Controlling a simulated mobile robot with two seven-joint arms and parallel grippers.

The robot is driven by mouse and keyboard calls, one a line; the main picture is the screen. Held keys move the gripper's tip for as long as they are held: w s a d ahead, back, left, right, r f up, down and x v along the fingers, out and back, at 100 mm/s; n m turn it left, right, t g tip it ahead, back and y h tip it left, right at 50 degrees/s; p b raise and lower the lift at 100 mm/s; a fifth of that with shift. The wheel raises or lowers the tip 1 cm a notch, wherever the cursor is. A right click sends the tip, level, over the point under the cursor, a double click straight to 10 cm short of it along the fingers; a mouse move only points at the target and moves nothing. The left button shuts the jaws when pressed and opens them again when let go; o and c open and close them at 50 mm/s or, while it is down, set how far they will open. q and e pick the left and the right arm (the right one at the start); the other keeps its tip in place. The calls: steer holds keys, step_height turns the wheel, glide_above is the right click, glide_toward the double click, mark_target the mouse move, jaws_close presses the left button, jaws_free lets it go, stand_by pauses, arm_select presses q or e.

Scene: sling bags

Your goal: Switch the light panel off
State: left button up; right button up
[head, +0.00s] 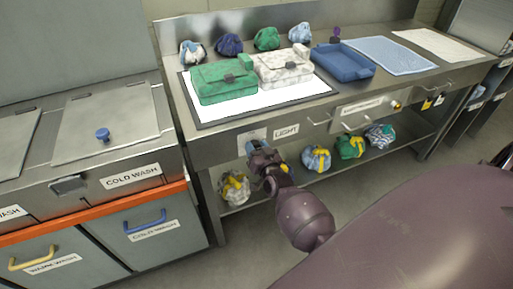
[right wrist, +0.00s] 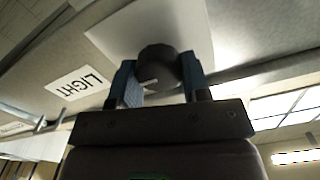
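The light panel (head: 289,97) is a bright white sheet in a dark frame on the steel bench, and it is lit. A "LIGHT" label (head: 286,131) is on the bench front below it; it also shows in the right wrist view (right wrist: 78,84). Beside the label, a dark round knob (right wrist: 158,62) stands on a pale plate. My right gripper (head: 262,153) is at the bench front, its blue fingers (right wrist: 159,84) on either side of the knob and seemingly touching it. In the head view the gripper hides the knob. My left gripper is not in view.
A green bag (head: 222,85) and a white marbled bag (head: 284,70) lie on the panel. Wrapped bundles sit on the lower shelf (head: 330,170). Wash cabinets (head: 105,125) stand at left.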

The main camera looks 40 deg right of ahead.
steer(key=shift+c, duration=1)
